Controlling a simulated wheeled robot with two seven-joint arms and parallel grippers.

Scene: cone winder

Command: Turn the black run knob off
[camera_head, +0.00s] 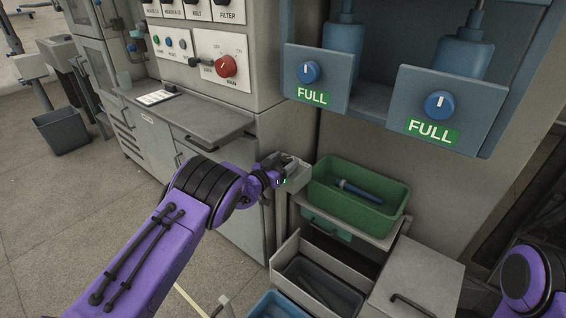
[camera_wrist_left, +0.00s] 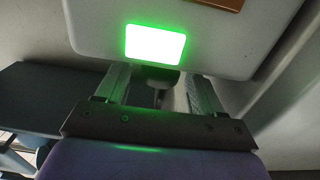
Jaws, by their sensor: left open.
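A black knob or lever (camera_head: 194,61) sticks out to the left of a red knob (camera_head: 226,66) on the white switch panel (camera_head: 240,47) at the upper middle of the head view. Which way the black one is set cannot be made out. My left gripper (camera_head: 284,176) is below and to the right of that panel, well apart from it, in front of the grey cabinet. In the left wrist view its two fingers (camera_wrist_left: 158,90) are spread apart, with no knob held between them. My right gripper is out of view.
A grey worktop (camera_head: 190,118) lies below the panel. A green bin (camera_head: 335,199) holding a blue tool stands right of my left gripper, above an open drawer (camera_head: 290,262). Two blue dials (camera_head: 310,72) (camera_head: 439,105) marked FULL are at the upper right.

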